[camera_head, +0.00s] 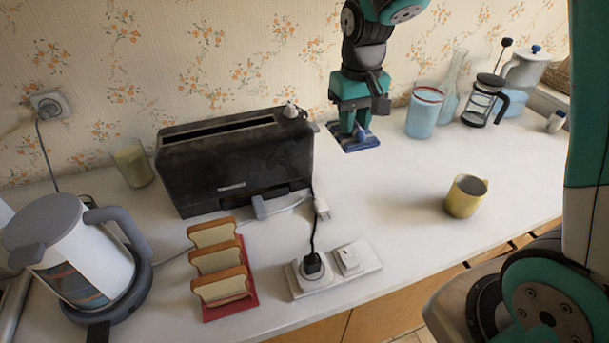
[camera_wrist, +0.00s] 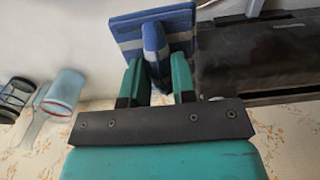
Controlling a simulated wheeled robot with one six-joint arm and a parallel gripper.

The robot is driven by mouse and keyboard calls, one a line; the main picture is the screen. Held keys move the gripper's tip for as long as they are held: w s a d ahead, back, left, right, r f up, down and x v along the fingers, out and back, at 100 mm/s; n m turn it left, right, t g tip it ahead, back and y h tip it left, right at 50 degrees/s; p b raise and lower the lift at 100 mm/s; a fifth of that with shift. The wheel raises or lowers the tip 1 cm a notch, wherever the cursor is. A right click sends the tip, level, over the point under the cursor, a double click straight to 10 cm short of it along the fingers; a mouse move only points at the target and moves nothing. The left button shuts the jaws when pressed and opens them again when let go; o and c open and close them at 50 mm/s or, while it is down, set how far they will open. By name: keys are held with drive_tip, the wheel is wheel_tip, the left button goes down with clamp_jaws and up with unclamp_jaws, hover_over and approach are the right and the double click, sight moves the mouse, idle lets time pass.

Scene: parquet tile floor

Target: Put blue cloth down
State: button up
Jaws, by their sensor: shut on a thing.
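The blue cloth (camera_head: 353,137) is a small flat square with paler stripes, at the back of the white counter, between the black toaster and a blue glass. My gripper (camera_head: 356,131) points down over it and is shut on a raised fold of the cloth. In the wrist view the cloth (camera_wrist: 185,22) shows blue and grey stripes, and its pinched fold stands between the two green fingertips (camera_wrist: 157,70). The flat part of the cloth lies at or just above the counter; I cannot tell whether it touches.
The black toaster (camera_head: 235,165) stands close left of the cloth. A blue glass (camera_head: 424,112), a carafe (camera_head: 450,100) and a French press (camera_head: 483,103) stand to the right. A yellow mug (camera_head: 465,196) is nearer the front. The counter (camera_head: 390,210) between is clear.

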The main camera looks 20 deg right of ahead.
sight(342, 202)
drive_tip(key=shift+w+f, duration=0.25)
drive_tip(key=shift+f, duration=0.05)
wheel_tip(342, 202, down, 19)
drive_tip(key=shift+f, duration=0.2)
drive_tip(key=shift+f, duration=0.2)
drive_tip(key=o, duration=0.9)
drive_tip(key=shift+r, duration=0.1)
drive_tip(key=shift+r, duration=0.1)
